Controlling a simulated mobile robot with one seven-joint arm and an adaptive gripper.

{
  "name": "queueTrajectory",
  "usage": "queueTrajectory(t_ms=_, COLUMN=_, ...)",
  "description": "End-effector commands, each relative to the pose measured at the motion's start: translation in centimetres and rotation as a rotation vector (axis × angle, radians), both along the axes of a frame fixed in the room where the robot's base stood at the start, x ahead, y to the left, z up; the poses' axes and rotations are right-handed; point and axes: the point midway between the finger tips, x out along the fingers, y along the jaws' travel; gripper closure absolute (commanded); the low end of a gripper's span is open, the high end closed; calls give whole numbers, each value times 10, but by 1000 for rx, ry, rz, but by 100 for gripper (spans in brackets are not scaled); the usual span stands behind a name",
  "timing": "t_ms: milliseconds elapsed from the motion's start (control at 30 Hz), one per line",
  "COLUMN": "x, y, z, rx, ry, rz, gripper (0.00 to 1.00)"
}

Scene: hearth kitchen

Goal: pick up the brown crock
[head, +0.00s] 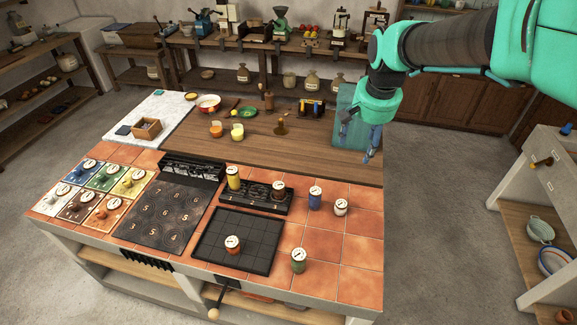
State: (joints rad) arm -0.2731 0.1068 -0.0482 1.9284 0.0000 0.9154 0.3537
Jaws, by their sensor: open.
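A small dark brown crock (278,190) with a white lid stands upright at the right end of a low black rack (255,201) on the tiled worktop. A taller yellow crock (234,178) stands at the rack's left end. My gripper (357,143) hangs in the upper right, fingers down, open and empty. It is apart from the brown crock, to its right and farther back, in front of a teal translucent board.
An orange-red crock (233,246) stands on the black grid tray (206,258). Several coloured tiles lie at left. Right-hand tiles are mostly bare.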

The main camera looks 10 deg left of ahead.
Motion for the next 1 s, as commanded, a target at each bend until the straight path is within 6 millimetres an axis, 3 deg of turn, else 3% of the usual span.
queueTrajectory(t_ms=500, x=83, y=94, z=-69, rx=-6, ry=90, rz=-21, gripper=36)
queueTrajectory(t_ms=1000, x=133, y=191, z=-166, rx=-26, ry=167, rz=-47, gripper=36)
